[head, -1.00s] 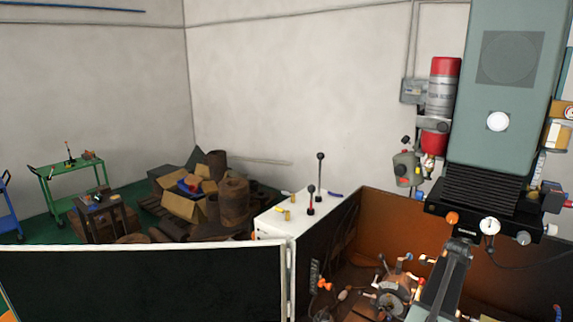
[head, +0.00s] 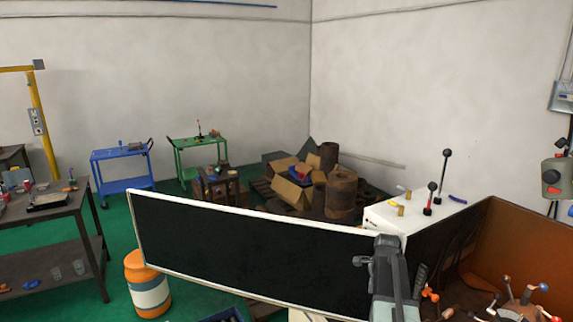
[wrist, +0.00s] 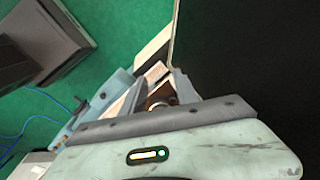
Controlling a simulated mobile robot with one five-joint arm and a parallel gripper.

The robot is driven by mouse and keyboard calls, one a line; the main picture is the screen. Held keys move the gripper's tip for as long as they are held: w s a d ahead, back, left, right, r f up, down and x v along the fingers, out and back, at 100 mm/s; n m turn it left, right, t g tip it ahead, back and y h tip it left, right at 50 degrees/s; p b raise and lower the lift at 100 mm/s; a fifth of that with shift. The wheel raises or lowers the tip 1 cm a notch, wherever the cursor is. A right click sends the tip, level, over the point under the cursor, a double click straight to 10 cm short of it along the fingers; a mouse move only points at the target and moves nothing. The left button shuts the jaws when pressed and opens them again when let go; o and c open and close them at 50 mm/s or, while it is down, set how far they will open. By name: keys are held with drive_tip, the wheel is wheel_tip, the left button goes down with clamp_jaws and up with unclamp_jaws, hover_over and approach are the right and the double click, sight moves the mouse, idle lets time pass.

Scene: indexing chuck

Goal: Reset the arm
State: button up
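My arm (head: 393,285) rises from the bottom of the head view, right of centre. My gripper (head: 368,258) is at its top end, in front of the right end of a black panel with a white frame (head: 250,250). I see nothing held in it in the head view. In the wrist view my pale gripper body (wrist: 190,150) fills the bottom, and the black panel (wrist: 250,60) is close by at the upper right.
An orange drum (head: 147,285) stands on the green floor left of the panel. A dark workbench (head: 50,215) is at the far left. A white cabinet with levers (head: 395,217) and an orange-brown machine enclosure (head: 520,240) are at the right.

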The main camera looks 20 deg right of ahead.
drive_tip(key=w+a+f+n+b, duration=0.2)
drive_tip(key=a+n, duration=0.2)
drive_tip(key=a, duration=1)
drive_tip(key=w+a+f+n+b, duration=0.15)
drive_tip(key=a+n, duration=0.35)
drive_tip(key=a, duration=1)
drive_tip(key=s+a+f+n+g+b, duration=0.1)
drive_tip(key=s+a+f+n, duration=0.1)
drive_tip(key=s+a+n, duration=0.6)
drive_tip(key=a+n, duration=0.2)
drive_tip(key=n, duration=0.2)
drive_tip(key=shift+a+n+g+y, duration=0.35)
drive_tip(key=shift+n+g+y, duration=0.05)
drive_tip(key=shift+f, duration=0.1)
